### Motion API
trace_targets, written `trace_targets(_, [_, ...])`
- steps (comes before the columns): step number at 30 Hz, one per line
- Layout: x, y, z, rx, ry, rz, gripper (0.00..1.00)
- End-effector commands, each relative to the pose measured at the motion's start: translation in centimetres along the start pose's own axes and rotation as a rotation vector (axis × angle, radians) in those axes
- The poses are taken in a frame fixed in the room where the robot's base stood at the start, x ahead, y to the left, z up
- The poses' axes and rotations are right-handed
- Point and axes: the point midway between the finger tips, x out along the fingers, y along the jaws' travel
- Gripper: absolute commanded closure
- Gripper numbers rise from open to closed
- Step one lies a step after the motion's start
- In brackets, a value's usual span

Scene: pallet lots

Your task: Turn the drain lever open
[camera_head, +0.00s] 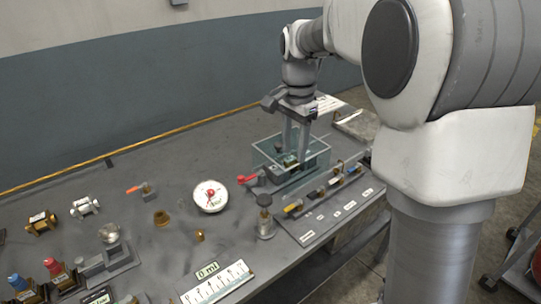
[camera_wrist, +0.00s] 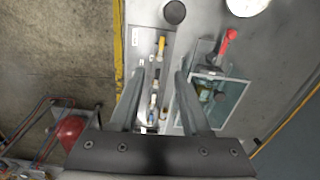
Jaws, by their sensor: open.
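A red-handled lever (camera_head: 248,178) sits on a grey valve body at the near left corner of a clear-walled tank (camera_head: 265,150). The lever also shows in the wrist view (camera_wrist: 229,39), above the tank (camera_wrist: 232,92), with its red handle pointing up and to the right. My gripper (camera_head: 296,155) points down over the tank area in the head view. In the wrist view my gripper (camera_wrist: 159,78) has its fingers apart with nothing held, left of the lever and clear of it. How high the fingertips are is hard to tell.
A strip of small coloured fittings (camera_head: 320,196) runs beside the tank. An orange-handled valve (camera_head: 143,190) and brass parts lie farther left. The bench edge is close to the fittings strip.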

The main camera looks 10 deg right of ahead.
Motion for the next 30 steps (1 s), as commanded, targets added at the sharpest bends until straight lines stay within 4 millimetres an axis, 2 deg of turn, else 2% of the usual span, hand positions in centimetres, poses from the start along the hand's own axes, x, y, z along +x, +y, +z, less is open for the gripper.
trace_targets(1, [1.0, -0.5, -0.2, 0.019, -0.005, 0.009, 0.53])
trace_targets(8, [2.4, -1.0, -0.5, 0.054, -0.012, 0.023, 0.53])
trace_targets(11, [3.8, -0.9, -0.5, 0.053, -0.013, 0.023, 0.53])
trace_targets(24, [13.3, -0.6, -0.3, 0.051, -0.013, 0.024, 0.53])
trace_targets(30, [16.9, -0.6, -0.3, 0.050, -0.013, 0.023, 0.53])
